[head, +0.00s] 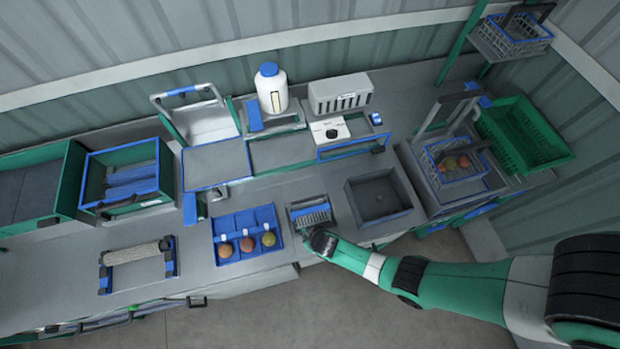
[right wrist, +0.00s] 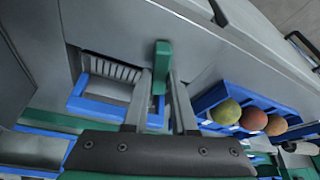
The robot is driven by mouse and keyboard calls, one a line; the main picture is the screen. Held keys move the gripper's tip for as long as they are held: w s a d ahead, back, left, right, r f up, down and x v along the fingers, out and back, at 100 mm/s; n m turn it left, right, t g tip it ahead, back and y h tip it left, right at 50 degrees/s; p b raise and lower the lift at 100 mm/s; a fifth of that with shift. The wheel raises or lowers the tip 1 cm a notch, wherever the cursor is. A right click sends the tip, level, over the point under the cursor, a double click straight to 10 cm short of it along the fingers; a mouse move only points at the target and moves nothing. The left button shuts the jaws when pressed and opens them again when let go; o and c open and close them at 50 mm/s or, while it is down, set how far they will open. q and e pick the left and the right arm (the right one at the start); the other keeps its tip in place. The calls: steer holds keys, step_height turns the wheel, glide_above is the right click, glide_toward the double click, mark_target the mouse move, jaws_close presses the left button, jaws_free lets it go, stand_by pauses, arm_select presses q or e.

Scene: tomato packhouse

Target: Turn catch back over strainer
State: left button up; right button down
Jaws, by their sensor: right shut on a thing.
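The strainer (head: 310,213) is a grey slotted grille in a blue frame, set in the bench right of the blue tomato tray. It also shows in the right wrist view (right wrist: 112,72), at the left of my fingers. The catch (right wrist: 161,55) is a green upright piece at the strainer's right edge in that view. My right gripper (right wrist: 160,88) is shut on the catch, one finger on each side. In the head view my right gripper (head: 318,238) is at the strainer's front edge and hides the catch. My left gripper is not in view.
A blue tray (head: 220,235) with three tomatoes lies left of the strainer. A dark sink (head: 405,203) is at its right. A roller (head: 140,253) stands at the front left. A wire basket (head: 452,181) with tomatoes and a green crate (head: 553,150) are at the right.

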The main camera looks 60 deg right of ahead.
steer(key=shift+a+f+m+g+h+b, duration=0.1)
steer(key=shift+m+g+h+b, duration=0.3)
steer(key=shift+m, duration=0.55)
steer(key=shift+m+g+h+b, duration=0.1)
steer(key=shift+m+h+b, duration=0.1)
steer(key=shift+m+b, duration=0.55)
steer(key=shift+m, duration=0.3)
steer(key=c, duration=0.7)
jaws_free()
steer(key=p+v, duration=1.1)
steer(key=shift+s+a+r+p, duration=0.1)
steer(key=shift+a+r+p, duration=0.05)
steer(key=shift+r+p, duration=0.15)
